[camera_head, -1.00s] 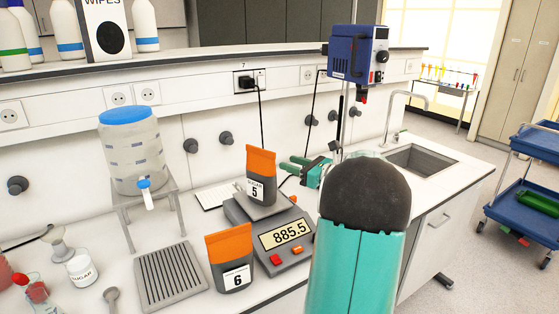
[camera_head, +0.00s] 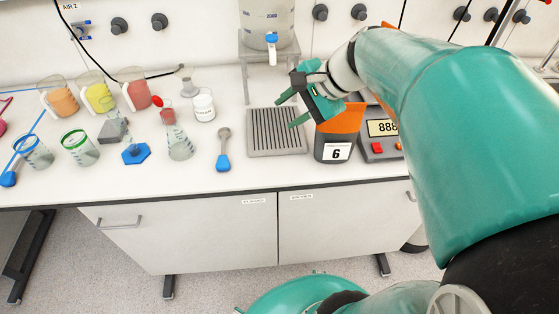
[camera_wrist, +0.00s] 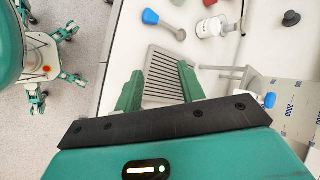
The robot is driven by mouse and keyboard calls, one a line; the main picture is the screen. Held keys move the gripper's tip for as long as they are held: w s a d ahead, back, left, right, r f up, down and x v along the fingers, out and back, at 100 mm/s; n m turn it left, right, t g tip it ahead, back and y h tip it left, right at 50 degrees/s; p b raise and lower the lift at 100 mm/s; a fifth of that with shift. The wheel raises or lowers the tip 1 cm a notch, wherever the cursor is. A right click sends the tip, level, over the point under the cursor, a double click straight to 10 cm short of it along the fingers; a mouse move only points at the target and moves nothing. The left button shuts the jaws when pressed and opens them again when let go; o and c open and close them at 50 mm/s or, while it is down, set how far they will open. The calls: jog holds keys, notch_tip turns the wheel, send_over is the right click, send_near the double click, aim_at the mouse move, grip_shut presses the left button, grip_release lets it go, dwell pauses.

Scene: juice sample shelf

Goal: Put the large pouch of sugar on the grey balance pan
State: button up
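An orange-topped dark pouch labelled 6 (camera_head: 337,148) stands upright on the bench, just left of the balance (camera_head: 380,150). Only the balance's front left part shows, with part of its lit display; my arm hides the rest and most of the grey pan. The pouch labelled 5, seen on the pan earlier, cannot be made out now. My gripper (camera_head: 292,110) is open and empty, above the grey ribbed rack (camera_head: 276,148) and left of pouch 6. In the wrist view my gripper's fingers (camera_wrist: 159,85) are apart over the rack, with no pouch between them.
A clear dispenser on a stand (camera_head: 270,40) is behind the rack. A blue-ended spoon (camera_head: 223,150), a white sugar jar (camera_head: 204,105), a flask (camera_head: 178,140) and several beakers stand to the left. The bench's front strip is clear.

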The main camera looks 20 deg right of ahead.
jog(key=s+a+f+n+h, duration=0.2)
jog(key=s+a+n+h, duration=0.3)
jog(key=s+n, duration=0.6)
jog(key=a+n, duration=0.2)
jog(key=n, duration=0.1)
jog(key=shift+s+a+f, duration=0.15)
jog(key=shift+s+f, duration=0.15)
jog(key=shift+s, duration=0.05)
